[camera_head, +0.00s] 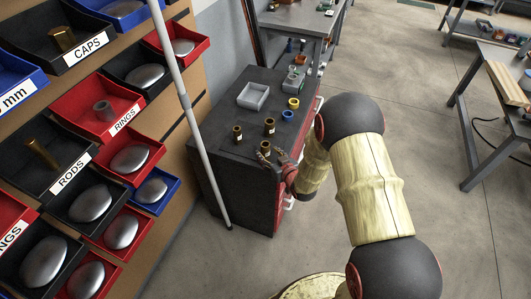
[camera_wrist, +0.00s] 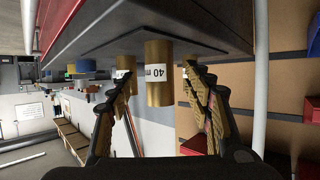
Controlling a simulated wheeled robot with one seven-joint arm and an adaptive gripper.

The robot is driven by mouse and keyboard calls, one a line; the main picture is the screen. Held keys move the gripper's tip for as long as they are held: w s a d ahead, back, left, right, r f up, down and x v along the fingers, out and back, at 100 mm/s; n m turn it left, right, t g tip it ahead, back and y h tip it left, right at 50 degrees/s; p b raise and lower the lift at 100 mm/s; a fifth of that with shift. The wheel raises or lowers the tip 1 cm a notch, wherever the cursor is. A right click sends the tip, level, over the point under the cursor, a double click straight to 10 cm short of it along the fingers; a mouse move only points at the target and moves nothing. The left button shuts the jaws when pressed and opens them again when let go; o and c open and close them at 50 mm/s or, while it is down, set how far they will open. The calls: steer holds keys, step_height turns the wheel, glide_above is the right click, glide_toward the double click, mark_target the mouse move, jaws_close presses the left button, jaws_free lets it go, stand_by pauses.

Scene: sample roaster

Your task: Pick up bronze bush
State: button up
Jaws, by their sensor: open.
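Several bronze bushes with white labels stand upright on the dark cabinet top (camera_head: 222,108). The nearest bronze bush (camera_head: 266,147) is at my gripper (camera_head: 273,156). In the wrist view, which is upside down, a bronze bush (camera_wrist: 158,80) with a label reading "40 m" stands between my open fingers (camera_wrist: 160,72), with a gap on each side. In the head view, the other two bushes stand at the left (camera_head: 237,133) and behind (camera_head: 269,126).
A grey tray (camera_head: 253,95), a yellow ring (camera_head: 293,102) and a blue ring (camera_head: 287,115) sit farther back on the cabinet. A pale pole (camera_head: 185,100) stands at its left, beside a rack of labelled bins (camera_head: 125,120). Open floor (camera_head: 420,120) lies at right.

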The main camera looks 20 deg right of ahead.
mark_target(268, 153)
steer(key=b+x, duration=0.1)
steer(key=x, duration=0.2)
steer(key=shift+w+f, duration=0.2)
steer(key=shift+w, duration=0.05)
steer(key=c, duration=0.3)
jaws_close()
steer(key=shift+r, duration=0.1)
stand_by(0.3)
